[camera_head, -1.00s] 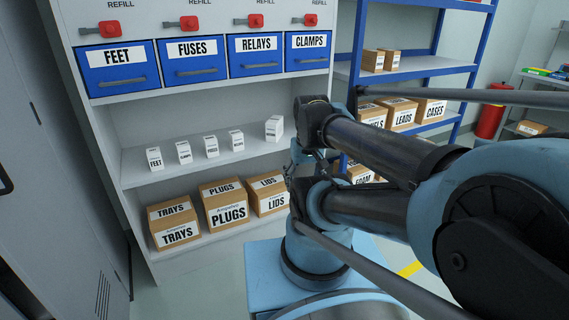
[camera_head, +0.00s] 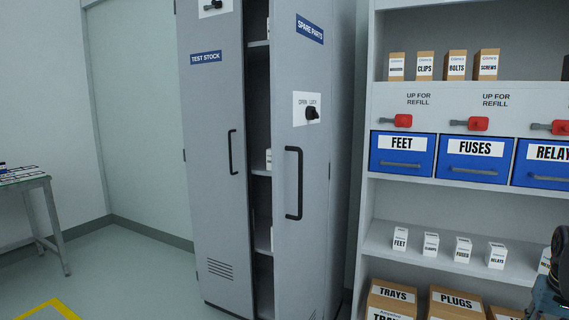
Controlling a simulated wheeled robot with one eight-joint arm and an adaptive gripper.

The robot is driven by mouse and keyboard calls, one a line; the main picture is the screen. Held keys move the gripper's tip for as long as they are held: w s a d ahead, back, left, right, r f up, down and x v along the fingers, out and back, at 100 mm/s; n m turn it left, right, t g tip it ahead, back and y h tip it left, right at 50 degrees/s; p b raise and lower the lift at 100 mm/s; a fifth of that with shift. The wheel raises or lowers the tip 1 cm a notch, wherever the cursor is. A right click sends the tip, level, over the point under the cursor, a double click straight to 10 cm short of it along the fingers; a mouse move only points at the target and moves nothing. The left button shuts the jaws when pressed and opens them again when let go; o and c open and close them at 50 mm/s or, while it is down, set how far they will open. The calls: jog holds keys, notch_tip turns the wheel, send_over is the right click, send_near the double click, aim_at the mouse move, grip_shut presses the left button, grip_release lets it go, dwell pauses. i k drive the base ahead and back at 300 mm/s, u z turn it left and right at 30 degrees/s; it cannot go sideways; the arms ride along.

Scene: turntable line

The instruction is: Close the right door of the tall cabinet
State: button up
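The tall grey cabinet stands in the middle of the view. Its right door (camera_head: 315,200), labelled SPARE PARTS, stands ajar. This door has a black vertical handle (camera_head: 294,183) and a black OPEN/LOCK knob (camera_head: 311,113) on a white plate. The left door (camera_head: 212,150), labelled TEST STOCK, has its own black handle (camera_head: 233,152). A dark vertical gap between the doors shows inner shelves and parts of white boxes. My gripper is not in view; only a small dark piece of my arm shows at the lower right edge.
An open shelf unit (camera_head: 440,190) with blue bins and boxes stands right of the cabinet. A grey table (camera_head: 45,205) stands at the far left. The floor (camera_head: 130,275) before the left door is clear, with a yellow marking (camera_head: 50,310) at lower left.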

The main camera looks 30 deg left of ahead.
aim_at(301, 34)
jog(key=u, duration=2.6)
jog(key=k, duration=0.7)
jog(key=z, duration=0.55)
